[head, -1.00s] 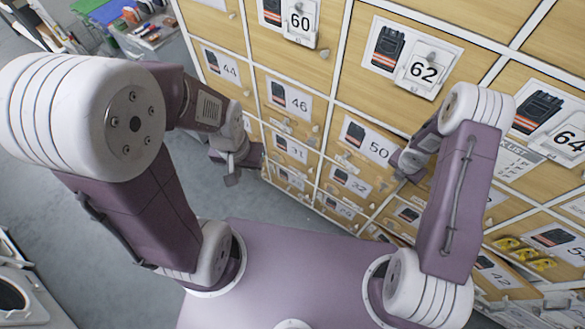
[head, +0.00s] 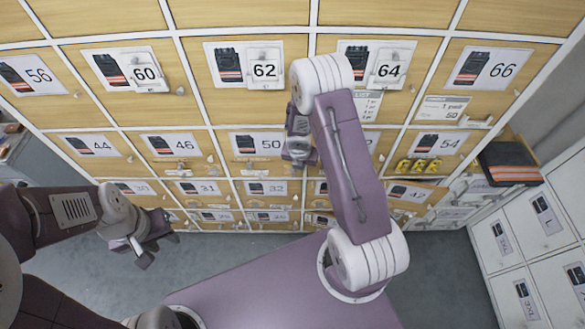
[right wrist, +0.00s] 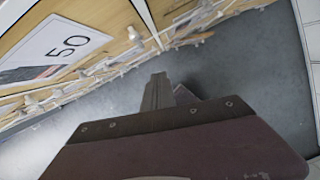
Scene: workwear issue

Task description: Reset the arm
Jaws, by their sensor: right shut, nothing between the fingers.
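My left gripper (head: 157,243) is at the lower left of the head view, in front of the lower drawers and over the grey floor. Its two fingers stand apart with nothing between them. My right gripper (head: 298,150) is in front of the cabinet near the drawer labelled 50 (head: 257,144). The right arm partly hides it in the head view. In the right wrist view its fingers (right wrist: 165,95) are together and hold nothing, with the 50 label (right wrist: 60,50) at the left.
A wall of wooden drawers (head: 215,160) with numbered glove labels fills the view. Yellow items (head: 417,166) lie in an open drawer at right. A dark stack with orange stripes (head: 510,165) sits on white lockers (head: 510,240). Grey floor (head: 80,290) is free at left.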

